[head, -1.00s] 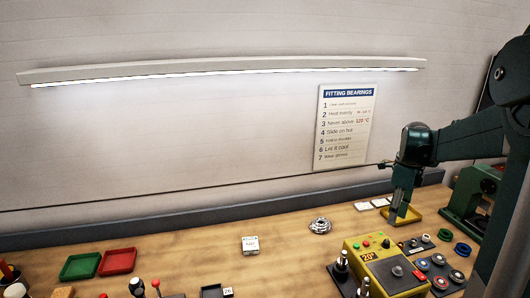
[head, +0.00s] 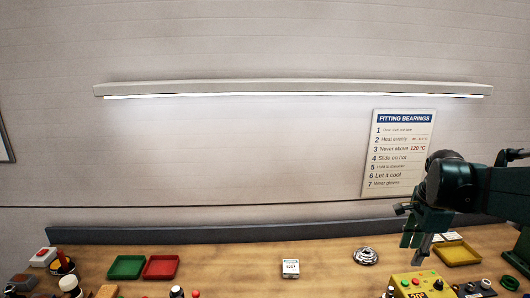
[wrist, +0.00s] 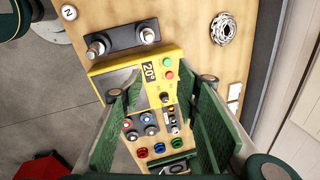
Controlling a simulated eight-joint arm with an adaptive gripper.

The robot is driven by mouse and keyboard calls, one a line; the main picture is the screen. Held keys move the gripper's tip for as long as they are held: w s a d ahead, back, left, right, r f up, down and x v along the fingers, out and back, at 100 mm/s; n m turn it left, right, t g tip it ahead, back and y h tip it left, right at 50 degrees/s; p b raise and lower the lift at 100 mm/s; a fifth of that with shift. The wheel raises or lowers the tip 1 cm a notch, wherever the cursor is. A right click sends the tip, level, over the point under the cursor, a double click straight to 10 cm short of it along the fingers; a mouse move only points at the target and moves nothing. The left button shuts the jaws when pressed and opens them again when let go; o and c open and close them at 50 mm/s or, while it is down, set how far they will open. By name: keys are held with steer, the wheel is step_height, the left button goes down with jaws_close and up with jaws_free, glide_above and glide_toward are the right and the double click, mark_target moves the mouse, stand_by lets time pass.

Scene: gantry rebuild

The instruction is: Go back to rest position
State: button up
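My gripper (head: 418,245) hangs fingers down above the right part of the bench, in front of the back wall. It is in the air, left of the yellow tray (head: 458,254) and behind the yellow heater box (head: 420,283). In the wrist view my gripper (wrist: 160,108) shows two green fingers spread wide apart, with nothing held between them. Between and beyond them, the yellow heater box (wrist: 172,58) with its buttons lies below.
The wooden bench (head: 220,262) holds a green tray (head: 126,267), a red tray (head: 161,267), a small labelled box (head: 290,268) and a silver bearing (head: 366,256). Two posts (wrist: 120,40) stand beside the heater box. Several coloured rings (wrist: 158,149) lie nearby. Open air lies above the bench's middle.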

steer(key=s+a+f+n+t, duration=0.1)
steer(key=s+a+n, duration=0.4)
steer(key=a+n, duration=0.2)
steer(key=s+a+f+n+t, duration=0.1)
steer(key=s+a+n, duration=0.4)
steer(key=a, duration=0.5)
steer(key=s+a+f+n+t+y, duration=0.1)
steer(key=s+a+n+t, duration=0.2)
steer(key=s+a+n, duration=0.2)
steer(key=shift+s+a+n, duration=0.2)
steer(key=shift+a+n, duration=1.6)
steer(key=shift+a, duration=0.4)
steer(key=shift+f, duration=0.1)
stand_by(0.7)
